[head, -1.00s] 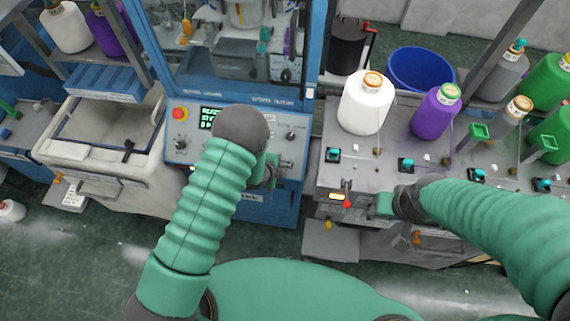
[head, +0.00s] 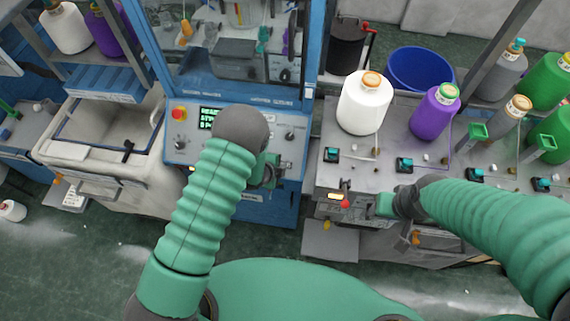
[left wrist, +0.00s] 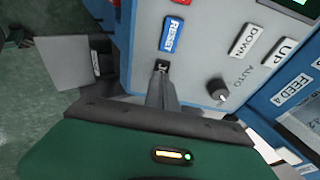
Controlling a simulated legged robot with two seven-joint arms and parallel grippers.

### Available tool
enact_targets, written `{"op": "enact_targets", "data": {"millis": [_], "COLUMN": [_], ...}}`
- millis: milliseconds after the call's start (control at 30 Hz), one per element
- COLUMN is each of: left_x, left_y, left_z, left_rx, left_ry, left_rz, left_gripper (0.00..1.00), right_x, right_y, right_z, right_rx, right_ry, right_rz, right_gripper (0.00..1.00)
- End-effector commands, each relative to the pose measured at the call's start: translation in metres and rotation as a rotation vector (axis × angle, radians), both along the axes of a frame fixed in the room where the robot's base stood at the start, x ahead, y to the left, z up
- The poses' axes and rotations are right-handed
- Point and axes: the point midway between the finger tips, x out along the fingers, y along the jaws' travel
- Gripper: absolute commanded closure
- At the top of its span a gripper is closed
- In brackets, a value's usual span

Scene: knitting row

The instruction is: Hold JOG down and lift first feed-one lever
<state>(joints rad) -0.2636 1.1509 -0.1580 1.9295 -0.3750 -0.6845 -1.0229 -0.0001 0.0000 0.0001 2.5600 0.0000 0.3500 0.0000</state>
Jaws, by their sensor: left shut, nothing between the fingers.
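My left gripper (head: 268,172) is at the blue machine's control panel (head: 181,155); its arm covers part of that panel. In the left wrist view the shut fingers (left wrist: 161,70) point at the panel just below the blue RESET button (left wrist: 172,34). No JOG label is readable; whatever lies under the fingertips is hidden. A red-knobbed lever (head: 345,204) sits on the front of the grey machine at right, below a lit yellow label (head: 336,196). My right gripper (head: 384,205) is just right of the knob; its fingers are too small to read.
White DOWN (left wrist: 243,40) and UP (left wrist: 283,52) buttons and a dark AUTO knob (left wrist: 217,89) lie right of the left fingers. A white cone (head: 364,105) and a purple cone (head: 434,112) stand on the grey machine. A blue bucket (head: 420,70) is behind.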

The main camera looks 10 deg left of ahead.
Motion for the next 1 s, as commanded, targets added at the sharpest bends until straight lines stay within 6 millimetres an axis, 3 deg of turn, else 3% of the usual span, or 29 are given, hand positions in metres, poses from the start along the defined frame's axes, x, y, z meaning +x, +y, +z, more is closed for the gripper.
{"op": "enact_targets", "data": {"millis": [1000], "left_x": [0.008], "left_y": [0.000], "left_z": [-0.009], "left_rx": [-0.001], "left_ry": [-0.001], "left_rz": [0.000], "left_gripper": [1.00], "right_x": [0.000], "right_y": [0.000], "right_z": [-0.011], "right_rx": [0.000], "right_ry": [0.000], "right_rz": [0.000], "right_gripper": [0.50]}}
